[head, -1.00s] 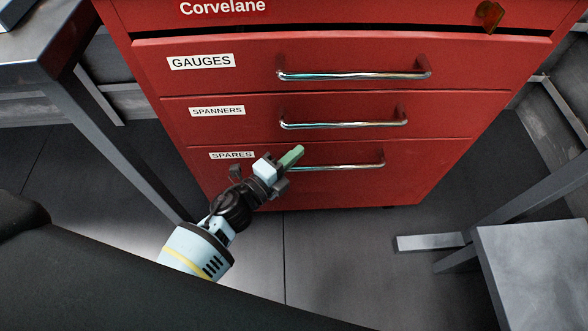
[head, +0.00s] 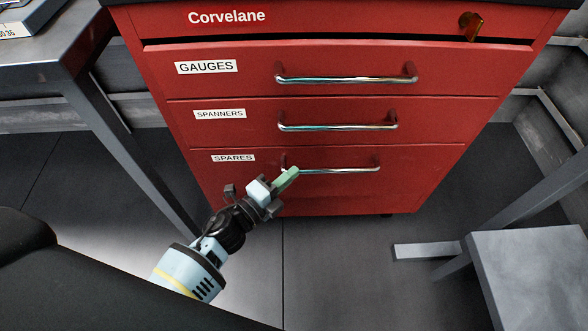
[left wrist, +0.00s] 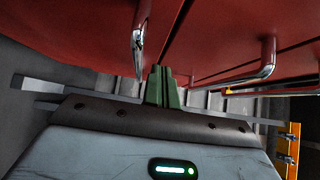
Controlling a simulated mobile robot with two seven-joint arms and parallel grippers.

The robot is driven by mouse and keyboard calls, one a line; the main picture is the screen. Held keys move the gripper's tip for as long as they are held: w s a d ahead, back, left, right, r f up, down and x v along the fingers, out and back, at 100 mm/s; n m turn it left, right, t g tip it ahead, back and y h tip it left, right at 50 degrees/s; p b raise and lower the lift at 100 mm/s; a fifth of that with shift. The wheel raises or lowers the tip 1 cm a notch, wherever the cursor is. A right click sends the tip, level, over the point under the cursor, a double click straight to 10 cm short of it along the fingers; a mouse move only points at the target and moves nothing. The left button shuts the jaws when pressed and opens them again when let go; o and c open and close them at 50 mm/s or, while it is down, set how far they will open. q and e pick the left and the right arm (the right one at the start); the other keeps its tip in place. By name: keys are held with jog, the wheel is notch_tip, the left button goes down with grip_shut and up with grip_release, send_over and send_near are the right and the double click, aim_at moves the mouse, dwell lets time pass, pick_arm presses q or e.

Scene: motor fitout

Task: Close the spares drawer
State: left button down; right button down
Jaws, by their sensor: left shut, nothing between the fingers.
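The spares drawer (head: 400,185) is the lowest of the red cabinet's labelled drawers in the head view. Its front looks level with the drawers above it. Its chrome handle (head: 345,170) runs across the front. My left gripper (head: 289,178) is shut and empty, with its green fingertips close to the handle's left end. I cannot tell if they touch. The left wrist view shows the green fingers (left wrist: 161,86) together, with a chrome handle (left wrist: 138,45) and red drawer fronts just beyond. My right gripper is in neither view.
The gauges drawer (head: 460,70) and spanners drawer (head: 440,118) are above. A grey metal table (head: 60,60) stands left and a grey stool-like piece (head: 530,265) right. Dark floor is clear in front.

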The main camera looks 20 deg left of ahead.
pick_arm(q)
jog(key=v, duration=0.8)
jog(key=shift+a+f+p, duration=0.15)
jog(key=shift+a+p, duration=0.15)
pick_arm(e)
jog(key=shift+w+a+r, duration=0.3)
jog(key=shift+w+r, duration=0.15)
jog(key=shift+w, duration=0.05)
pick_arm(q)
jog(key=shift+s, duration=0.1)
